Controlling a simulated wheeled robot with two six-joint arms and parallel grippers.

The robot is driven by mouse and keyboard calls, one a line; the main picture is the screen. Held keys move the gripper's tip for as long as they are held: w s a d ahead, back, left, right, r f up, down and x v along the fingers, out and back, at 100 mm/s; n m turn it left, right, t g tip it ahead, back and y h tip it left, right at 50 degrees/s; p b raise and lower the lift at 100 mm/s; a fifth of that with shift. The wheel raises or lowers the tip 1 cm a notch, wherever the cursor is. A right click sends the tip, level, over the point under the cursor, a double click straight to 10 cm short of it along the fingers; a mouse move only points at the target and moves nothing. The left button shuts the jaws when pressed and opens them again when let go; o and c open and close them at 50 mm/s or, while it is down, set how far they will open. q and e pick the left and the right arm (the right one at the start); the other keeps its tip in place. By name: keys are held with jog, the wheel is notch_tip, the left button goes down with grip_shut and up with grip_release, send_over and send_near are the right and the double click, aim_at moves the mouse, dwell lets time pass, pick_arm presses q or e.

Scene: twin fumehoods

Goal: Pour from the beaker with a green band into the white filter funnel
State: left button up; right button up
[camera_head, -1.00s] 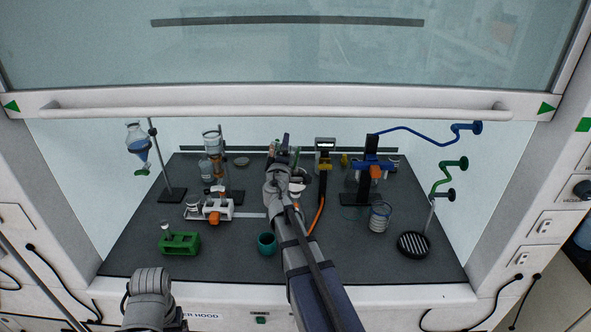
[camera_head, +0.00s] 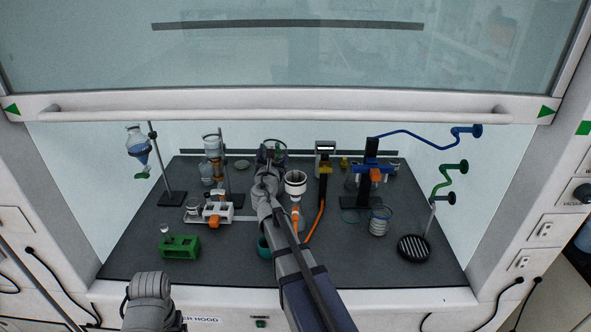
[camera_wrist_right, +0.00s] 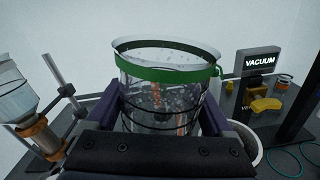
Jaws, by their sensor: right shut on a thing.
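The beaker with a green band (camera_wrist_right: 165,74) is clear glass, with the band just below its rim and clear droplets or liquid inside. My right gripper (camera_wrist_right: 160,115) is shut on it, one finger on each side. In the head view the beaker (camera_head: 272,146) shows behind my right gripper (camera_head: 270,158), held near the back of the hood. The white filter funnel (camera_head: 295,179) stands just right of my right wrist. In the wrist view the funnel's rim (camera_wrist_right: 258,152) is partly hidden behind the gripper. Only a link of my left arm shows; its gripper is out of view.
A vacuum display (camera_head: 325,147) and orange hose stand right of the funnel. A clamp stand with glassware (camera_head: 213,146) is to the left. A teal cup (camera_head: 263,246) is partly hidden under my right arm. A green rack (camera_head: 180,247) sits front left; a wire-ringed beaker (camera_head: 379,220) right.

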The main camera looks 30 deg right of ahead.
aim_at(271, 144)
jog(key=shift+w+a+f+n, duration=0.15)
jog(key=shift+a+n, duration=0.1)
jog(key=shift+n, duration=0.65)
pick_arm(q)
jog(key=shift+f, duration=0.1)
pick_arm(e)
notch_tip(271, 144, up, 3)
jog(key=p, duration=0.3)
jog(key=shift+n, duration=0.4)
pick_arm(q)
notch_tip(271, 144, up, 3)
jog(key=shift+c, duration=0.2)
